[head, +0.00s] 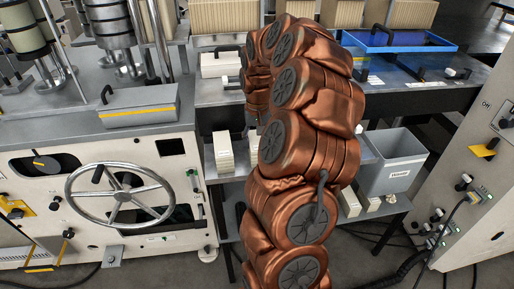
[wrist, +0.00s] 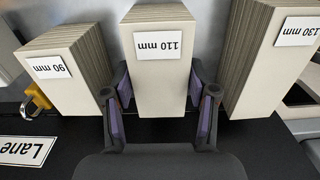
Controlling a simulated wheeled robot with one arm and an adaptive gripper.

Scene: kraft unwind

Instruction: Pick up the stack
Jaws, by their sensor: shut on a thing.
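In the wrist view, a pale stack of thin sheets labelled 110 mm (wrist: 160,70) stands in the centre, its label upside down. My gripper (wrist: 160,88) has one purple-padded finger on each side of it and is shut on it. The stack stays upright; whether its base touches the surface is hidden. A stack labelled 90 mm (wrist: 65,75) stands to the left and a taller one labelled 130 mm (wrist: 268,65) to the right, both apart from the fingers. In the head view my own arm hides the gripper and the held stack.
In the wrist view, a black surface (wrist: 60,140) bears a Lane label (wrist: 24,150) and a yellow padlock-like item (wrist: 38,96). In the head view, a blue tray (head: 400,42), a grey bin (head: 393,172) and a machine with a handwheel (head: 122,195) surround my arm.

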